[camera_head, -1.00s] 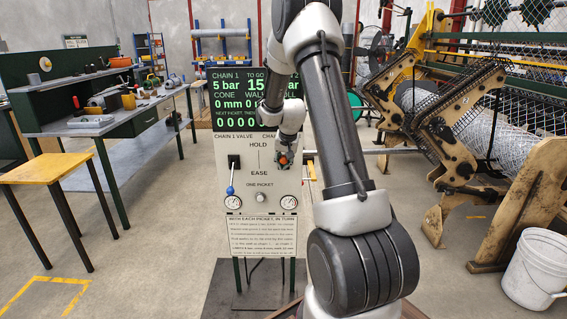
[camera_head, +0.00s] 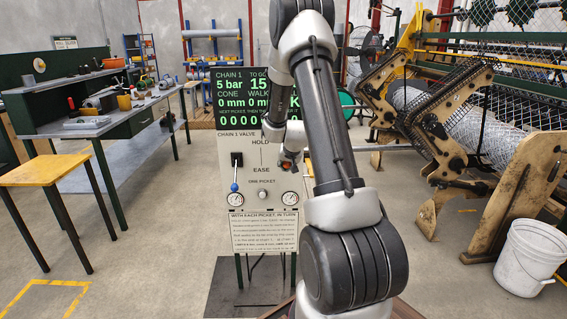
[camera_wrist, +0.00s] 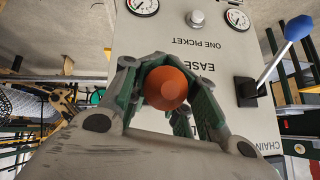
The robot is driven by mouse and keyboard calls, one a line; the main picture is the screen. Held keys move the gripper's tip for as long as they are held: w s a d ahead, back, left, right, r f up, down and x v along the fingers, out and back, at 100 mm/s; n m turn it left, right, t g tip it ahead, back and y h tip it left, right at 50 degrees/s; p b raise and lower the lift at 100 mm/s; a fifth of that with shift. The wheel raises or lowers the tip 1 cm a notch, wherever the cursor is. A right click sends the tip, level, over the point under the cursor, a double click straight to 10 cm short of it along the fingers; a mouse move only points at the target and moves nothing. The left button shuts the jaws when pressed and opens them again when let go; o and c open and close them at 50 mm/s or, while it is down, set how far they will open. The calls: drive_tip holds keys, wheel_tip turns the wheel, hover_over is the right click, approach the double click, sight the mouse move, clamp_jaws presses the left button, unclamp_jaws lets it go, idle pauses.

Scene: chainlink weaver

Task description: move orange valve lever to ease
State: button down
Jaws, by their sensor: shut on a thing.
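The orange knob of the valve lever (camera_wrist: 166,88) sits between the fingers of my gripper (camera_wrist: 168,92) in the wrist view, which looks at the panel upside down. My gripper is shut on the knob. In the head view, the orange knob (camera_head: 287,165) shows small at my gripper (camera_head: 288,160), close to the height of the EASE label (camera_head: 262,170) and below HOLD. The lever's shaft and pivot are hidden behind my gripper and arm. The control panel (camera_head: 262,205) is upright.
A second lever with a blue knob (camera_head: 234,187) points down on the panel's left; it also shows in the wrist view (camera_wrist: 298,27). Two gauges and a push button (camera_head: 263,194) sit below. A screen (camera_head: 228,95) stands above. A white bucket (camera_head: 525,260) is at right.

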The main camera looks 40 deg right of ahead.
wheel_tip(320, 180, down, 6)
drive_tip(key=t+h, duration=0.1)
drive_tip(key=t, duration=0.1)
drive_tip(key=shift+s+a+h, duration=0.15)
drive_tip(key=shift+s+h, duration=0.15)
drive_tip(key=shift+s, duration=0.1)
idle(1.0)
